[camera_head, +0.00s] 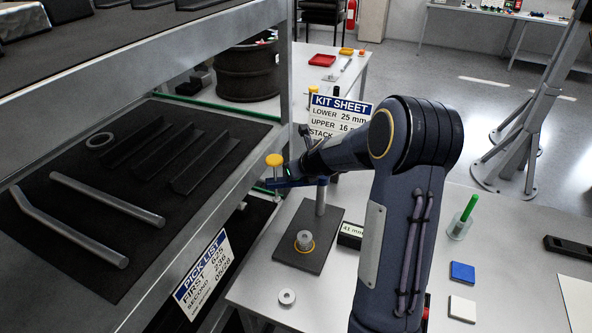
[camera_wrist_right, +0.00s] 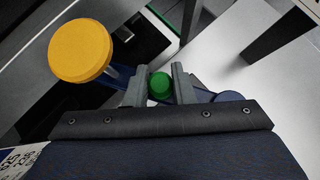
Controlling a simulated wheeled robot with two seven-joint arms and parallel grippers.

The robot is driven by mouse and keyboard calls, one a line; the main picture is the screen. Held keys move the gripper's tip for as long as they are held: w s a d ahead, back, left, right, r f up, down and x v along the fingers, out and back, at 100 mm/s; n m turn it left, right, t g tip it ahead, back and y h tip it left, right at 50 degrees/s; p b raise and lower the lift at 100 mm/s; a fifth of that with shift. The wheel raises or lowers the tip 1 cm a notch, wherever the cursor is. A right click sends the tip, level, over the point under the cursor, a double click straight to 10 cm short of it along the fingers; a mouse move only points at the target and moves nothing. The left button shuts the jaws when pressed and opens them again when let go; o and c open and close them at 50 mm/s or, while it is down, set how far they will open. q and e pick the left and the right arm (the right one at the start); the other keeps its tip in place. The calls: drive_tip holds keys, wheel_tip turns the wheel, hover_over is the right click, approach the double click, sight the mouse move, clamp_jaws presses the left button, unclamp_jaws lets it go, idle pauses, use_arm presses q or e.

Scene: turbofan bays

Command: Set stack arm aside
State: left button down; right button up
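The stack arm is a dark blue bar (camera_head: 283,183) with a yellow knob (camera_head: 274,160) at its left end. It meets a grey post (camera_head: 321,196) that rises from a dark base plate (camera_head: 316,263). My right arm reaches over the bench, and its gripper (camera_head: 292,172) is at the bar, mostly hidden by my wrist. In the right wrist view the yellow knob (camera_wrist_right: 80,50) is at upper left. My left gripper is out of view.
A shelf (camera_head: 140,190) with metal tubes stands close at left. The kit sheet sign (camera_head: 338,116) stands behind my wrist. A grey ring stack (camera_head: 304,240) sits on the plate, and a loose washer (camera_head: 287,297) lies in front. The bench's right side has a green peg (camera_head: 468,208) and blocks.

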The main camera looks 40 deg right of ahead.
drive_tip(key=o, duration=0.4)
drive_tip(key=shift+w, duration=0.1)
drive_tip(key=shift+o, duration=0.2)
drive_tip(key=p+v, duration=0.1)
drive_tip(key=v, duration=0.6)
drive_tip(key=shift+s+r, duration=0.3)
drive_tip(key=shift+s, duration=0.05)
drive_tip(key=shift+a, duration=0.1)
